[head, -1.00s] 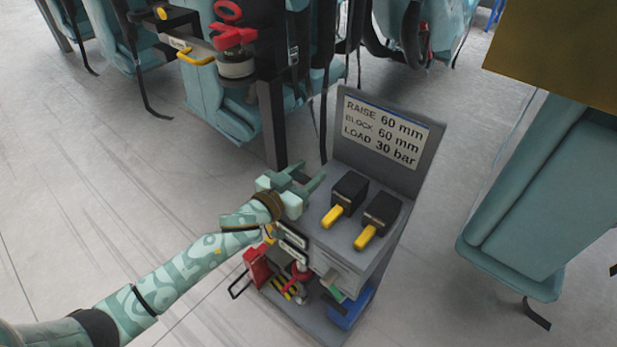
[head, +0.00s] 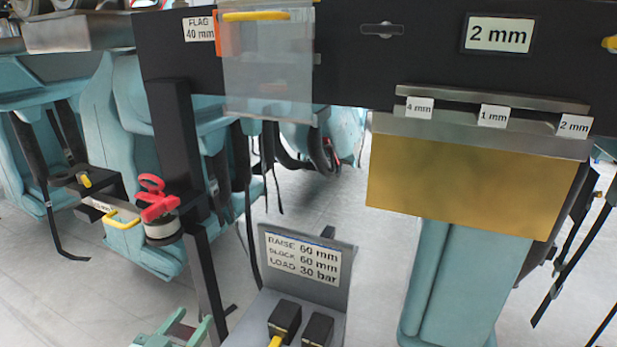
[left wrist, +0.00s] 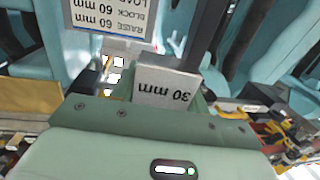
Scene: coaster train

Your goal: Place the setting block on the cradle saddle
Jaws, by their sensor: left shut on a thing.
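My left gripper (head: 185,331) shows at the bottom edge of the head view, left of the grey cart, with only its fingers in the picture. In the left wrist view it is shut on a grey metal setting block (left wrist: 166,88) marked 30 mm. The block's label is upside down in that view, and its lower part is hidden by the gripper body. I cannot make out the block in the head view. I cannot tell which part is the cradle saddle. My right gripper is not in view.
The grey cart's sign (head: 302,258) reads RAISE 60 mm, BLOCK 60 mm, LOAD 30 bar. Black blocks with yellow handles (head: 285,318) stand on the cart. A black beam (head: 400,45) crosses above, carrying a metal rack (head: 480,130) with thickness labels and a brass-coloured plate (head: 470,190).

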